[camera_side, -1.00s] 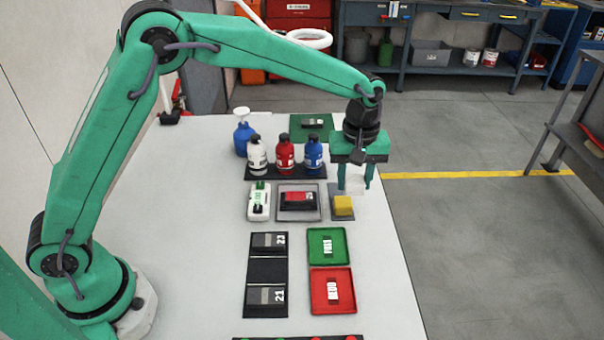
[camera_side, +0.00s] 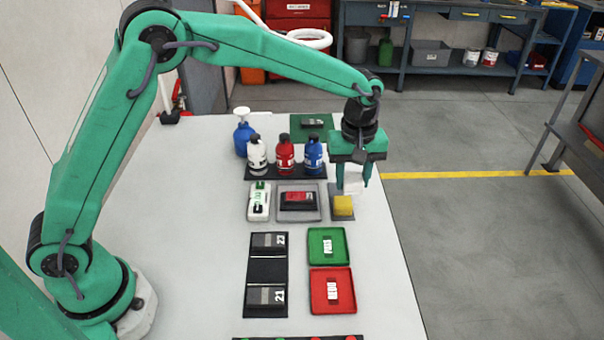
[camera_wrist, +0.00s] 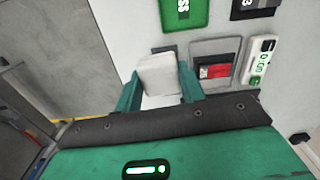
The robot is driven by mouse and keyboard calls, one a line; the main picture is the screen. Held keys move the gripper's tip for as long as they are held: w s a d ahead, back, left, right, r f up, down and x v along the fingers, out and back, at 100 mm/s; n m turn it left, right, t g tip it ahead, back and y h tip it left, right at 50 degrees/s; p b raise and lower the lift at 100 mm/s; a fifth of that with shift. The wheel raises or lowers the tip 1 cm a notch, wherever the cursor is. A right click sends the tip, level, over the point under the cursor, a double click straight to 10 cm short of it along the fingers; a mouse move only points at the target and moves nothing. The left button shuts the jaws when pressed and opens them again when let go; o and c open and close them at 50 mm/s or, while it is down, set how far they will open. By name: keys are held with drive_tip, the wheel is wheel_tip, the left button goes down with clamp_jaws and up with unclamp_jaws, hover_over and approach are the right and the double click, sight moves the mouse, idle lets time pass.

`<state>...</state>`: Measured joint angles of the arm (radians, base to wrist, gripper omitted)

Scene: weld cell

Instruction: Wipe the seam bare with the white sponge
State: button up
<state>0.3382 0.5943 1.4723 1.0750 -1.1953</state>
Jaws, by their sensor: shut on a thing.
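My gripper (camera_side: 353,184) is shut on the white sponge (camera_side: 353,176), above the right part of the table. In the wrist view the white sponge (camera_wrist: 157,74) sits between the two green fingers. A dark plate with a red-coated top (camera_side: 298,198) lies in a grey tray (camera_side: 284,215), left of my gripper. The red coating also shows in the wrist view (camera_wrist: 213,71). The seam line itself is too small to make out. A yellow sponge (camera_side: 343,205) sits on a grey pad just below my gripper in the side view.
White, red and blue bottles (camera_side: 285,155) stand on a black rack behind the tray. A white meter (camera_side: 258,200) lies left of it. Green (camera_side: 313,260) and red (camera_side: 318,302) trays and a dark rack (camera_side: 266,268) with numbered plates lie nearer.

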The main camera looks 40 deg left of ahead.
drive_tip(key=a+n, duration=0.1)
drive_tip(key=n, duration=0.1)
drive_tip(key=a+n, duration=0.1)
drive_tip(key=shift+a+n, duration=0.3)
drive_tip(key=shift+n, duration=0.1)
drive_tip(key=a+n, duration=0.8)
drive_tip(key=n, duration=0.5)
drive_tip(key=shift+s+a+f, duration=0.15)
drive_tip(key=shift+s+f, duration=0.2)
